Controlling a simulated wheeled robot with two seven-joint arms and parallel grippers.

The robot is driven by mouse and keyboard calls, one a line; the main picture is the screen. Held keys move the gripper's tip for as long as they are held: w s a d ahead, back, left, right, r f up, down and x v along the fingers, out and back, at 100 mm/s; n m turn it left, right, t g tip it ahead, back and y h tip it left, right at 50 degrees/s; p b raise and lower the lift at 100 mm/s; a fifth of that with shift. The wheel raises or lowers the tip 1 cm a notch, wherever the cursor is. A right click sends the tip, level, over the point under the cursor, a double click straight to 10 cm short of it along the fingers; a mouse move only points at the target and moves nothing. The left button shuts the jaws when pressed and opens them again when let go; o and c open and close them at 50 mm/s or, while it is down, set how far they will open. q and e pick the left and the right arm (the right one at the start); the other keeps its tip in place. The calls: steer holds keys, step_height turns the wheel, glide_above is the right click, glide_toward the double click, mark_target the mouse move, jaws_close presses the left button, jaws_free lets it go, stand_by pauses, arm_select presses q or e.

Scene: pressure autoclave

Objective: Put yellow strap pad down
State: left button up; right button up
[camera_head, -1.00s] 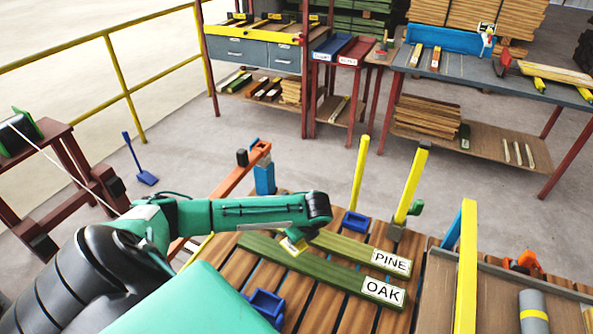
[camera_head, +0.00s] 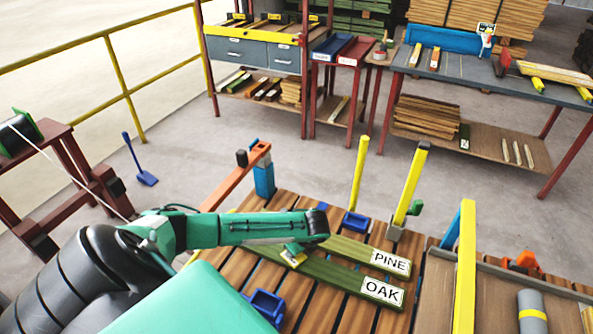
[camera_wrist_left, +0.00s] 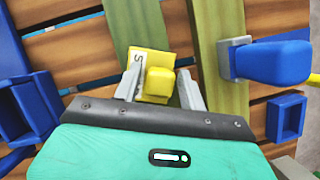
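The yellow strap pad (camera_wrist_left: 152,62) has a square plate and a raised yellow block (camera_wrist_left: 159,82). It also shows under my left wrist in the head view (camera_head: 293,258). My left gripper (camera_wrist_left: 162,85) has one finger on each side of the block and appears shut on it. The pad is over the green OAK plank (camera_head: 335,279), overlapping its edge towards the PINE plank (camera_head: 352,250). I cannot tell whether its underside touches the plank. My right gripper is not in view.
Both planks lie on a slatted wooden deck (camera_head: 345,315). A blue bracket (camera_head: 265,306) stands in front, and another blue base (camera_head: 355,224) with a yellow post (camera_head: 360,172) behind. A second yellow post (camera_head: 410,187) stands near the PINE label. Workbenches stand further back.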

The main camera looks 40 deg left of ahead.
arm_select(q)
steer(key=shift+o, duration=0.2)
steer(key=shift+r, duration=0.15)
steer(key=v, duration=1.2)
steer(key=shift+b, duration=0.35)
